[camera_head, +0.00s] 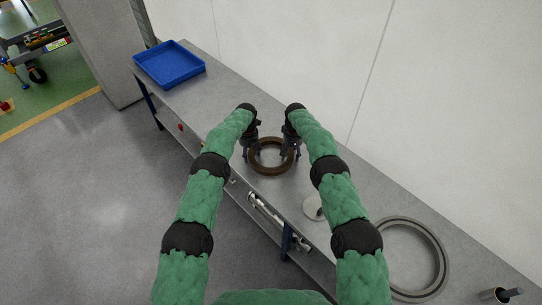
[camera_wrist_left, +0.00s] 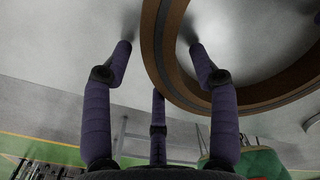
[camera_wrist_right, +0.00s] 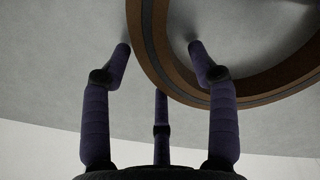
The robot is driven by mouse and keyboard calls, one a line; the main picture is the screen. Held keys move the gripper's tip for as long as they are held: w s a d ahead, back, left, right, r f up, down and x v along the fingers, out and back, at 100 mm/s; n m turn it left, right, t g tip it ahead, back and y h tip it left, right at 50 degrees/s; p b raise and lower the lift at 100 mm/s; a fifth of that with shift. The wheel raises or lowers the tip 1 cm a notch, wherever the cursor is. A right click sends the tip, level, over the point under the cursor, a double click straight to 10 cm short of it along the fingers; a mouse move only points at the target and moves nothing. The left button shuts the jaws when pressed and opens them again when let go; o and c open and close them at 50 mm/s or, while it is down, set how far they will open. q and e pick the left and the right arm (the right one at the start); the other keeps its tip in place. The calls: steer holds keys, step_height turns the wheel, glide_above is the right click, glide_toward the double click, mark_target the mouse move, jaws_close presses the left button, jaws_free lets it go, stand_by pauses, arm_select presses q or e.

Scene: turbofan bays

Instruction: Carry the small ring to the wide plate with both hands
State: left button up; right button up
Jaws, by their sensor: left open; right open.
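The small brown ring (camera_head: 271,169) lies on the grey workbench between my two grippers. My left gripper (camera_head: 246,151) is at the ring's left side and my right gripper (camera_head: 295,150) is at its right side. In the left wrist view the ring (camera_wrist_left: 162,75) passes between the open fingers of my left gripper (camera_wrist_left: 158,50). In the right wrist view the ring (camera_wrist_right: 150,70) passes between the open fingers of my right gripper (camera_wrist_right: 158,50). A wide grey ring-shaped piece (camera_head: 441,252) lies at the right end of the bench; I cannot tell whether it is the wide plate.
A blue tray (camera_head: 197,68) stands at the far left end of the bench. A small pale round piece (camera_head: 312,208) lies right of the brown ring, partly behind my right arm. A metal cup-like part (camera_head: 494,296) is at the lower right. A white wall (camera_head: 300,60) runs behind the bench.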

arm_select(q)
steer(key=shift+f, duration=0.1)
arm_select(e)
steer(key=shift+f, duration=0.1)
arm_select(q)
jaws_close()
arm_select(e)
jaws_close()
